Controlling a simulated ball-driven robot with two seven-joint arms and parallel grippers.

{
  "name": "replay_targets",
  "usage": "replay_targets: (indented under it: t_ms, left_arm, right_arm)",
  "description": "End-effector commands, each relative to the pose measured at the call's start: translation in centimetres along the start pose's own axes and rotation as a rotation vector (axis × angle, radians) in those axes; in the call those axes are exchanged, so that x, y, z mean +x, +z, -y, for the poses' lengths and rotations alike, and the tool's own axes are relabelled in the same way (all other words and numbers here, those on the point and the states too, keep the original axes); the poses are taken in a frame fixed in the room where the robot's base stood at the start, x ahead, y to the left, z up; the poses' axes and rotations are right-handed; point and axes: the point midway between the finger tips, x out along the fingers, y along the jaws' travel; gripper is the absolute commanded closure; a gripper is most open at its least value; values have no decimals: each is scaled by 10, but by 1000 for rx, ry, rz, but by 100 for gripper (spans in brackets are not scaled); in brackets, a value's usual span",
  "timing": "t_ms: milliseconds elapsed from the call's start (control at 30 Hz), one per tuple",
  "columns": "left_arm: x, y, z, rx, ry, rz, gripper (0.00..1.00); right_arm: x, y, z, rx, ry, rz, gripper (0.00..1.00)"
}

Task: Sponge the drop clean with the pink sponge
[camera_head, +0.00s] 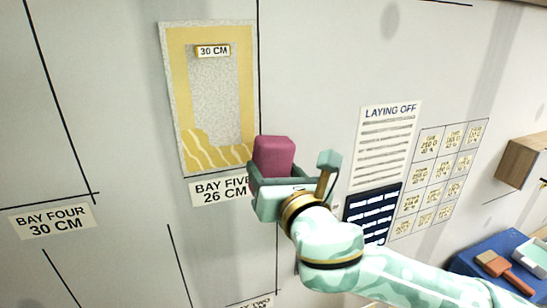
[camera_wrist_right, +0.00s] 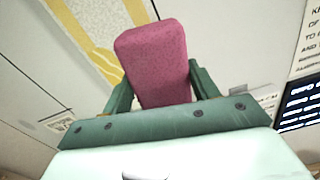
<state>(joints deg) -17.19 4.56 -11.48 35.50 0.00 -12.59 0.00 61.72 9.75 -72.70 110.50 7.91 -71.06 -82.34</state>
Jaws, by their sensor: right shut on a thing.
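The pink sponge (camera_head: 272,156) is held upright in my right gripper (camera_head: 282,172), which is shut on it. The sponge also shows between the green fingers in the right wrist view (camera_wrist_right: 155,62). In the head view it covers the lower right corner of the drop (camera_head: 179,110), a wallpaper sample with a yellow border and a grey speckled middle. Wavy yellow and pale streaks (camera_head: 215,152) run across the drop's lower part. Whether the sponge touches the wall cannot be told. My left gripper is not in view.
A "BAY FIVE 26 CM" label (camera_head: 210,191) is just below the drop, partly behind my gripper. A "LAYING OFF" sheet (camera_head: 385,140) and a dark panel (camera_head: 371,212) are to the right. A blue table (camera_head: 470,258) with a brush (camera_head: 503,270) stands lower right. A wooden box (camera_head: 523,160) juts from the wall.

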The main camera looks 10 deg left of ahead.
Motion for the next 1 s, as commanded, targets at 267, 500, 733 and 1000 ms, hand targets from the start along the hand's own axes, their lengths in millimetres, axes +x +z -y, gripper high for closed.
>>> replay_targets:
  t_ms: [267, 500, 733, 1000]
  left_arm:
    - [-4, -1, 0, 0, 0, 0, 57]
    - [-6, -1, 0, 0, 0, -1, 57]
    - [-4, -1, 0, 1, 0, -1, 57]
    - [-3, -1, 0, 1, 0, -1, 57]
  right_arm:
    - [-1, 0, 0, 2, -1, -3, 64]
    - [20, -1, 0, 7, -6, -5, 64]
    - [48, -2, 0, 6, -6, -4, 64]
    - [62, -1, 0, 7, -5, -5, 64]
